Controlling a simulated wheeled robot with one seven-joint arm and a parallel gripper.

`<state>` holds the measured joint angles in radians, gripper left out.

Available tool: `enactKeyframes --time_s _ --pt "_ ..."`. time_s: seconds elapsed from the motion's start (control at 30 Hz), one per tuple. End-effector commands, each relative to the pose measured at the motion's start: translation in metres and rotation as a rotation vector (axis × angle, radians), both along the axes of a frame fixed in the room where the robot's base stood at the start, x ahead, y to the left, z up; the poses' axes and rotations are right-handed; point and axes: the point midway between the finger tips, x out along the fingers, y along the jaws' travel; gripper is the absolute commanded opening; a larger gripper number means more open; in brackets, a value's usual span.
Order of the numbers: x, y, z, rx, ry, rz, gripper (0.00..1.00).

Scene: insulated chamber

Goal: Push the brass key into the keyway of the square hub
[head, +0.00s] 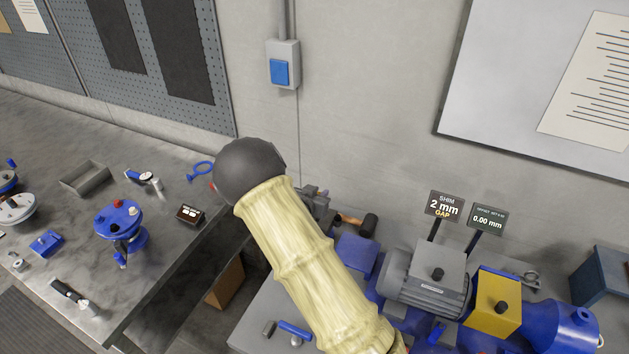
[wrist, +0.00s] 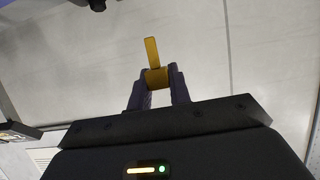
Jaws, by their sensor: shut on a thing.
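In the wrist view my gripper (wrist: 158,77) is shut on a small brass-coloured piece, the brass key (wrist: 152,53). The key sits between the two dark fingertips, and its narrow bar stands out beyond them. It appears clear of any other thing, against a pale grey background. In the head view my sleeved arm crosses the middle, and I cannot make out the gripper or the key there. I cannot pick out the square hub or its keyway for sure in either view.
A bench at right bears a grey motor (head: 428,283), a yellow block (head: 494,300) and two small signs (head: 444,205). A left bench holds a blue round fixture (head: 118,218) and an open grey tray (head: 86,178). A gap separates the benches. A blue wall switch (head: 279,72) is behind.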

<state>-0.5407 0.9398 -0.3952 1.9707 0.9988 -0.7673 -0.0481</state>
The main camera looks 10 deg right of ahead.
Motion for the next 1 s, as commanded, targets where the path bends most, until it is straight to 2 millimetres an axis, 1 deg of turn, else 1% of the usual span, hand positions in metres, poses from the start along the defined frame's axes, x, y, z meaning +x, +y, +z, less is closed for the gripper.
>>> enactKeyframes --time_s 0.5,0.67,1.0 --pt "-0.001 0.001 0.000 0.003 0.003 0.000 0.00" --pt "-0.001 0.001 -0.009 0.002 0.002 0.000 0.00" --pt "-0.001 0.000 -0.036 0.003 0.002 0.000 0.00"
